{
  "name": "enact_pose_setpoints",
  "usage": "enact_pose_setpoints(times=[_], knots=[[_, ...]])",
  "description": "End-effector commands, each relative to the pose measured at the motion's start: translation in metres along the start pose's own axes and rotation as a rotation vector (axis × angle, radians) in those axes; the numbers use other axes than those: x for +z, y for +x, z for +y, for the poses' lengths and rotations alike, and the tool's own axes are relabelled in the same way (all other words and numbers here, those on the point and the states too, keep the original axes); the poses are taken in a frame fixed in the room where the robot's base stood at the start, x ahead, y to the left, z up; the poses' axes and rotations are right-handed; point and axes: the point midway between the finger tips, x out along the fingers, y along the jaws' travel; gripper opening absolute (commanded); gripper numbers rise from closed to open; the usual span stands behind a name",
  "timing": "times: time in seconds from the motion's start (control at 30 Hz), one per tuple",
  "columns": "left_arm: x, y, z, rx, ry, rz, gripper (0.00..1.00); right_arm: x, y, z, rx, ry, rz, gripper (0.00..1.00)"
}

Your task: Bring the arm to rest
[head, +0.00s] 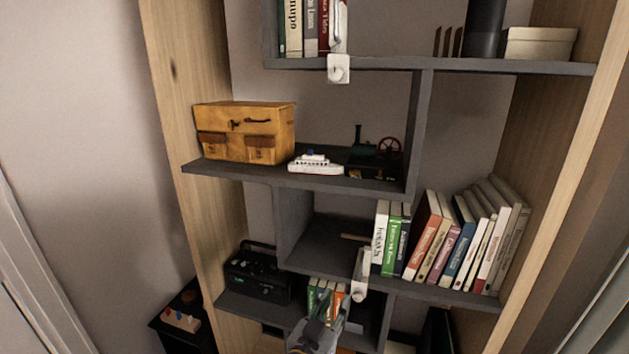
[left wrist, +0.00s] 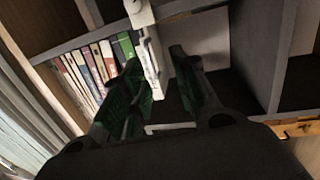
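My left gripper (head: 326,318) is at the bottom middle of the head view, in front of the lower shelves. In the left wrist view its two dark green fingers (left wrist: 158,75) stand well apart, with nothing held between them. A white bracket-like piece (head: 360,275) is on the front edge of the shelf just above and right of the gripper. It also shows in the left wrist view (left wrist: 147,38), where it lines up with the gap between the fingers. I cannot tell how far beyond the fingertips it is. My right gripper is not in view.
A wood-sided bookcase with dark shelves (head: 340,183) fills the middle. It holds a yellow case (head: 246,133), a white toy ship (head: 315,164), leaning books (head: 455,240) and a black radio (head: 258,277). A second white bracket (head: 338,70) is on the top shelf edge.

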Motion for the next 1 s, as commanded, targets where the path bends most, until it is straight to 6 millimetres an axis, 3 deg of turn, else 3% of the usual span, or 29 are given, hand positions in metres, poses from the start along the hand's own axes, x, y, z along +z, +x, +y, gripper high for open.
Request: enact_pose_setpoints(times=[0.27, 0.47, 0.8, 1.0], knots=[[0.058, -0.030, -0.056, -0.111, -0.033, -0.242, 0.29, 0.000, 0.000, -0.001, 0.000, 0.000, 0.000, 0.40], [0.102, -0.068, -0.093, -0.179, -0.058, -0.442, 0.29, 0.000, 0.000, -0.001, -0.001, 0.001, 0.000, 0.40], [0.165, -0.152, -0.137, -0.255, -0.105, -0.782, 0.29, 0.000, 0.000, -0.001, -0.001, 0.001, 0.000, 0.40], [0.188, -0.202, -0.151, -0.275, -0.129, -0.950, 0.29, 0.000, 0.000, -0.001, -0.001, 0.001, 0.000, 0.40]])
